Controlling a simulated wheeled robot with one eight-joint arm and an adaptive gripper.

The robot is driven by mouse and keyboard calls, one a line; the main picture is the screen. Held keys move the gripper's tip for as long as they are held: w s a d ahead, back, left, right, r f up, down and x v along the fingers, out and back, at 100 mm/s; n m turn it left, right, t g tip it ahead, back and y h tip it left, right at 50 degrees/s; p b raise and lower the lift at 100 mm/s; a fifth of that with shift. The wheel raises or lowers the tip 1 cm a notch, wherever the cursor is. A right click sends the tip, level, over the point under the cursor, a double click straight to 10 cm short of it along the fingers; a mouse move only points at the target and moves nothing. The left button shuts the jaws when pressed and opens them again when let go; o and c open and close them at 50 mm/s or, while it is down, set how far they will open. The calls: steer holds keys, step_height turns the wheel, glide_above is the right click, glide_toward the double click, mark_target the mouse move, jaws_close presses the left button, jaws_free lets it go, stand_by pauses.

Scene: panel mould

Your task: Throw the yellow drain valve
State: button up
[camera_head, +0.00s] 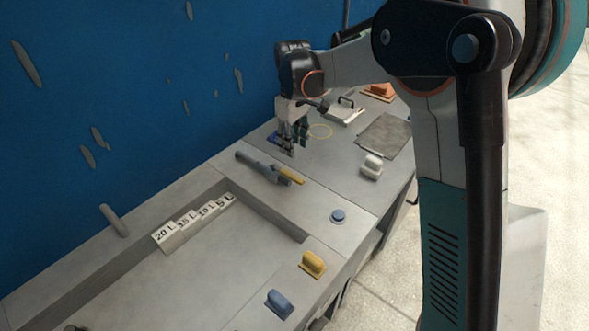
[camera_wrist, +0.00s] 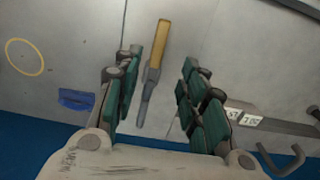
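The drain valve is a grey pipe-like body (camera_head: 258,167) with a yellow lever (camera_head: 291,175), lying on the grey bench left of centre in the head view. In the wrist view its yellow lever (camera_wrist: 157,45) and grey shaft (camera_wrist: 147,97) show between my fingers, below them. My gripper (camera_head: 288,152) points down above the bench, beyond the valve and apart from it. In the wrist view my gripper (camera_wrist: 163,67) has its green-padded fingers spread, with nothing held.
A blue mark (camera_head: 274,137) and a yellow ring (camera_head: 320,131) lie near my gripper. Litre labels (camera_head: 194,222) line the recess. A blue wall (camera_head: 120,90) rises behind.

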mark_target(293, 176)
step_height(293, 176, down, 12)
steer(key=b, duration=0.3)
steer(key=shift+c, duration=0.5)
jaws_close()
